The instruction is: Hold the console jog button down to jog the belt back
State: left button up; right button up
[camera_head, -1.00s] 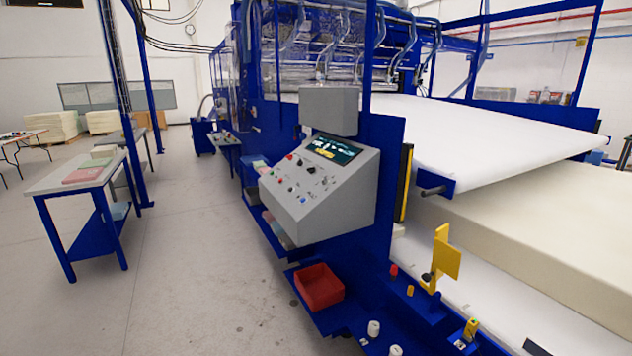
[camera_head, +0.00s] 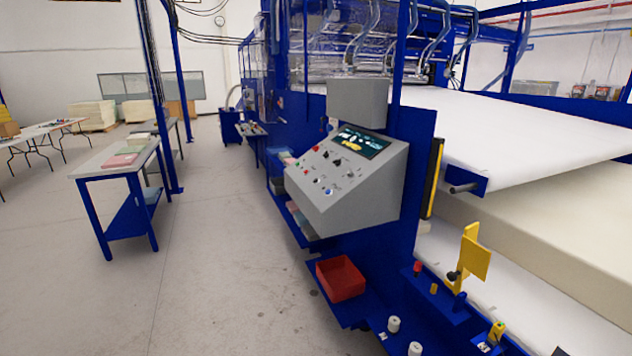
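The grey console (camera_head: 352,180) stands on the blue machine frame near the middle of the head view. Its sloped face carries a dark lit screen (camera_head: 361,142) and several small buttons and knobs, among them a red one (camera_head: 315,148) at the upper left and a blue one (camera_head: 327,191) at the lower edge. I cannot tell which is the jog button. The white belt (camera_head: 540,130) slopes at the right, above a thick cream foam block (camera_head: 540,235). Neither of my grippers is in view.
A red bin (camera_head: 341,279) sits on a low blue shelf below the console. A yellow bracket (camera_head: 474,257) and white spools (camera_head: 393,324) are at the lower right. A worktable (camera_head: 100,166) stands at the left. The floor between it and the machine is clear.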

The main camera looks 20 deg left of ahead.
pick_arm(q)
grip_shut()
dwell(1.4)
